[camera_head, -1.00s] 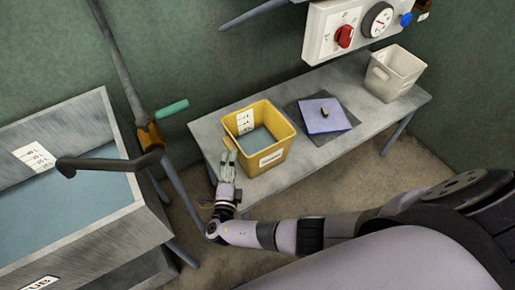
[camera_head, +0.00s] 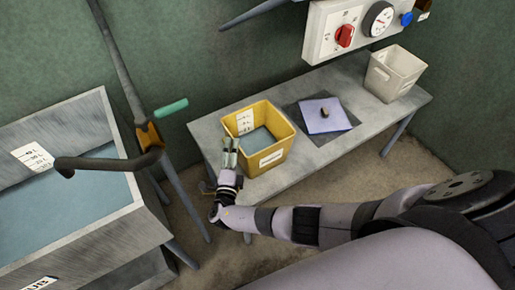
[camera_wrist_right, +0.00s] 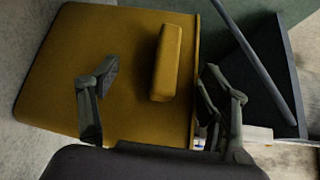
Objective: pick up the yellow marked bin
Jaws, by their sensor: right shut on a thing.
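The yellow bin (camera_head: 283,147) stands upright on the metal table. It has a white scale label inside, a white front label and a blue-grey inside bottom. My right gripper (camera_head: 230,150) is at the bin's left side, its fingers at the rim. In the right wrist view, the bin's yellow wall (camera_wrist_right: 70,60) with a protruding yellow handle block fills much of the picture. The right gripper (camera_wrist_right: 160,82) has one finger over the outer face and one past the rim edge, shut on the wall. The left gripper is not in view.
A blue lid (camera_head: 322,116) with a dark knob lies on a dark mat beside the bin. A whitish bin (camera_head: 393,73) stands at the table's right end. A large metal tub (camera_head: 135,215) with a tap is at left. A control panel (camera_head: 345,20) hangs above.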

